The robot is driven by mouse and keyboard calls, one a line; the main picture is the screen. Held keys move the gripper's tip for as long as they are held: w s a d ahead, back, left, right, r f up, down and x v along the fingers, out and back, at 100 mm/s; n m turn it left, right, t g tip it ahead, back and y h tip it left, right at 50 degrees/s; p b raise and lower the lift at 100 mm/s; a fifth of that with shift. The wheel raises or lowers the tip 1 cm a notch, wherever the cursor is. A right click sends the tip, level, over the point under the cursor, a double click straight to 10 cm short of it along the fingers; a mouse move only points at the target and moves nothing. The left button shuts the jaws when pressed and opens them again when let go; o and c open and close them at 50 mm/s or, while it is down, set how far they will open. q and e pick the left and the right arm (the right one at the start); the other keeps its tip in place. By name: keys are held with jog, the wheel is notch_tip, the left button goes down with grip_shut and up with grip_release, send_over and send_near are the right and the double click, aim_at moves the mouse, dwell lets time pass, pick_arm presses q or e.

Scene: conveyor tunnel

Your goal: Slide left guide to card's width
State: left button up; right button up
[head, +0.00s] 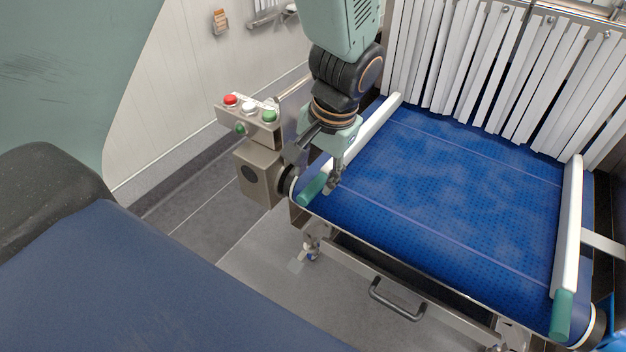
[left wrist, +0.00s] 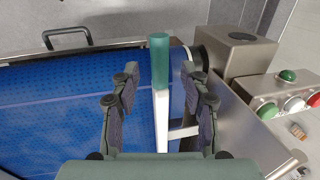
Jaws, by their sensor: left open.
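The left guide (head: 378,122) is a white rail with a teal end, running along the left side of the blue belt (head: 450,185). In the left wrist view the left guide (left wrist: 161,118) lies between the two fingers, with its teal end pointing away from the palm. My left gripper (head: 317,172) is open above the guide near its teal end; the left wrist view shows the open left gripper (left wrist: 161,82) with a gap on both sides of the rail. The right guide (head: 568,225) is a similar rail at the belt's right side. I see no card. My right gripper is out of view.
A control box with red, white and green buttons (head: 250,108) stands left of the belt, close to my left gripper. White strip curtains (head: 480,70) hang over the far end. A dark handle (head: 397,300) is on the near front. The belt between the guides is clear.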

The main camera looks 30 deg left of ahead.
pick_arm(q)
notch_tip(320, 180, up, 8)
jog(key=d, duration=0.1)
jog(key=shift+d+r, duration=0.25)
jog(key=shift+d, duration=0.1)
